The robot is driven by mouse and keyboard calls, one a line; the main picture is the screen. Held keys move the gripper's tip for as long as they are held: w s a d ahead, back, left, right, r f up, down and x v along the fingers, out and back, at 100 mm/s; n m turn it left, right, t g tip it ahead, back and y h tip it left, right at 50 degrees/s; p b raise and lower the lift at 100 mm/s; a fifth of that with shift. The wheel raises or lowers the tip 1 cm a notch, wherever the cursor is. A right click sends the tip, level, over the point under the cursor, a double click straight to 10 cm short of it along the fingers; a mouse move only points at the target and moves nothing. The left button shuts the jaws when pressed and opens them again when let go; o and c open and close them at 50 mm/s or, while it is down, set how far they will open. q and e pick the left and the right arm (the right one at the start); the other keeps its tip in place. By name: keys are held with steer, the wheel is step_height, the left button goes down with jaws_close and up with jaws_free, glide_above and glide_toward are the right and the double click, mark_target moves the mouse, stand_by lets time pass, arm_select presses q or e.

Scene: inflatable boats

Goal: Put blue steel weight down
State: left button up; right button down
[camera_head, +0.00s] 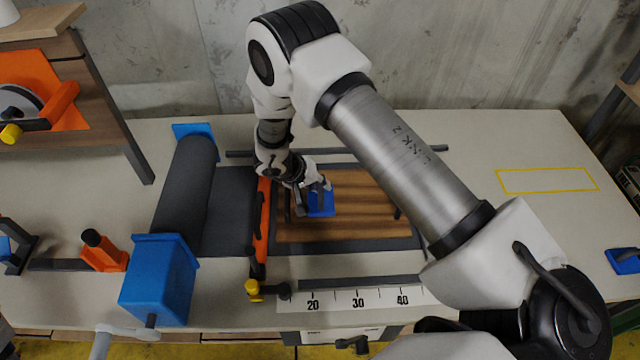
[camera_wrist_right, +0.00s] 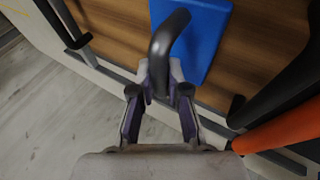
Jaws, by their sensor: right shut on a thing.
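The blue steel weight (camera_head: 321,204) is a flat blue block with a dark curved handle (camera_wrist_right: 166,45). It is over the left part of the striped wooden board (camera_head: 366,205). My right gripper (camera_head: 311,188) is shut on the handle from above, with its fingers on either side of it in the wrist view (camera_wrist_right: 160,88). The blue block (camera_wrist_right: 204,38) appears flat and close to the wood. I cannot tell whether it touches the board. My left gripper is not in view.
A dark roller (camera_head: 185,190) with a blue end housing (camera_head: 158,280) stands left of the board. An orange bar (camera_head: 263,225) runs along the board's left side. A number scale (camera_head: 358,299) lies in front. An empty yellow outline (camera_head: 547,180) and another blue object (camera_head: 624,261) are at right.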

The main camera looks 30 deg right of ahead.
steer(key=c, duration=1.2)
jaws_free()
steer(key=shift+o, duration=0.2)
steer(key=v, duration=1.2)
steer(key=shift+b, duration=0.35)
